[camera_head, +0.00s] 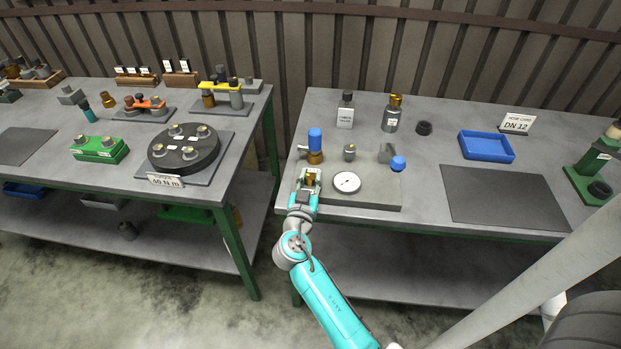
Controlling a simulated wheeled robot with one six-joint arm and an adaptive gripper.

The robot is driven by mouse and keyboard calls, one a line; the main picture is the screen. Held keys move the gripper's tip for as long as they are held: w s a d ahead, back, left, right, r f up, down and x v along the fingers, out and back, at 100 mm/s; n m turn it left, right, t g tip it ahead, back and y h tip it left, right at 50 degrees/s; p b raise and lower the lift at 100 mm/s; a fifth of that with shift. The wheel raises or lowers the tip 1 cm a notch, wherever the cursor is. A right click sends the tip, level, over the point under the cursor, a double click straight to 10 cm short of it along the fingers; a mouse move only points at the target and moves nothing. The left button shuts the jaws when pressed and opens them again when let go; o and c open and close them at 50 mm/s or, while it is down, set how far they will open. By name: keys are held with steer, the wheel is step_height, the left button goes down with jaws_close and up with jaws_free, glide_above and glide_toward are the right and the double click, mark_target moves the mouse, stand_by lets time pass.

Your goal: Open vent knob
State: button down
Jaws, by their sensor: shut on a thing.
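A grey slab (381,191) on the right bench carries a round white dial gauge (347,182), a brass fitting with a blue top (315,146), a small grey fitting (349,152) and a grey part with a blue ball-shaped knob (397,163). My gripper (310,176) is at the slab's left front corner, left of the gauge. It is shut on a small brass knob (311,179), which shows between the fingers. The gripper hides the knob's lower part. Which of these parts is the vent knob is not labelled legibly.
Behind the slab stand a labelled bottle (345,111), a brass-topped bottle (392,113) and a black ring (423,128). A blue tray (487,146) and dark mat (503,197) lie to the right. A gap separates the left bench (240,150), which holds several assemblies.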

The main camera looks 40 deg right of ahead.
steer(key=shift+s+d+n+t+y, duration=0.1)
steer(key=shift+n+t+y, duration=0.6)
steer(key=shift+t, duration=0.1)
steer(key=shift+n+t+y, duration=0.8)
steer(key=shift+t+y, duration=0.1)
steer(key=c, duration=0.8)
jaws_free()
steer(key=shift+c, duration=0.2)
steer(key=v, duration=1.2)
